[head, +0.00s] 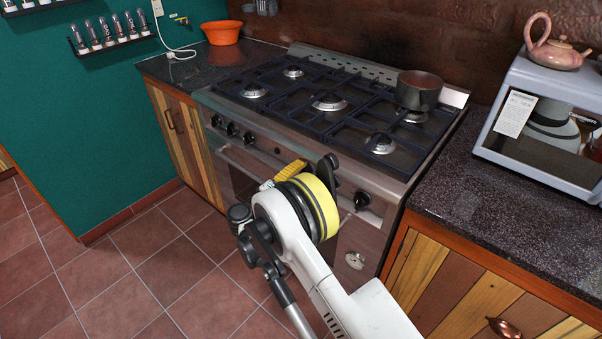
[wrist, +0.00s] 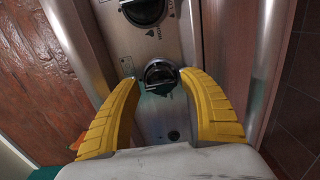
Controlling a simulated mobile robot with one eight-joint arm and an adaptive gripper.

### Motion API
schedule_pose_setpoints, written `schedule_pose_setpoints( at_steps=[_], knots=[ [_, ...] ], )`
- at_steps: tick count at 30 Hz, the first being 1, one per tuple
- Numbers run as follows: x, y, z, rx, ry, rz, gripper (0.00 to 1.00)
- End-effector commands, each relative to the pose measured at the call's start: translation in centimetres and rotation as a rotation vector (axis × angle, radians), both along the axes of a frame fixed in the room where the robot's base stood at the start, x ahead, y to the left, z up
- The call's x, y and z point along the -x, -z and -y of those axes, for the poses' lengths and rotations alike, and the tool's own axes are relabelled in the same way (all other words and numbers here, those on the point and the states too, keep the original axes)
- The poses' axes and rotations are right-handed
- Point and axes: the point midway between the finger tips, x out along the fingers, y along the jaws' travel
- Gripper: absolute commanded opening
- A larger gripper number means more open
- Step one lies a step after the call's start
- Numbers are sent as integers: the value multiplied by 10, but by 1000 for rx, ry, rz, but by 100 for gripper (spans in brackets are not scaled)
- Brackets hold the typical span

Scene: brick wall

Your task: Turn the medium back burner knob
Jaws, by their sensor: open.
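The stove (head: 278,105) has a steel front panel with black knobs. Three knobs (head: 232,129) show left of my gripper and one knob (head: 362,200) shows to its right. My gripper (head: 288,170) is at the panel, with yellow fingers. In the wrist view my gripper (wrist: 160,80) is open, one finger on each side of a black knob (wrist: 160,77). Contact with the knob cannot be told. Another knob (wrist: 143,10) is beyond it. My arm hides part of the panel in the head view. I cannot tell which burner the knob between the fingers serves.
A dark pot (head: 418,90) stands on the right back burner. The oven handle (head: 250,165) runs below the knobs. A microwave (head: 545,115) with a teapot (head: 556,46) stands on the right counter. An orange bowl (head: 222,32) is on the left counter. Floor at left is clear.

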Motion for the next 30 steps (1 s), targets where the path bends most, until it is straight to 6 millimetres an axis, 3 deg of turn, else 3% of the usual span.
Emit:
schedule_pose_setpoints(
  at_steps=[15,30],
  knots=[
    [57,0,-45,-1,-3,1,61],
    [61,-1,-48,0,-2,1,61]
  ],
)
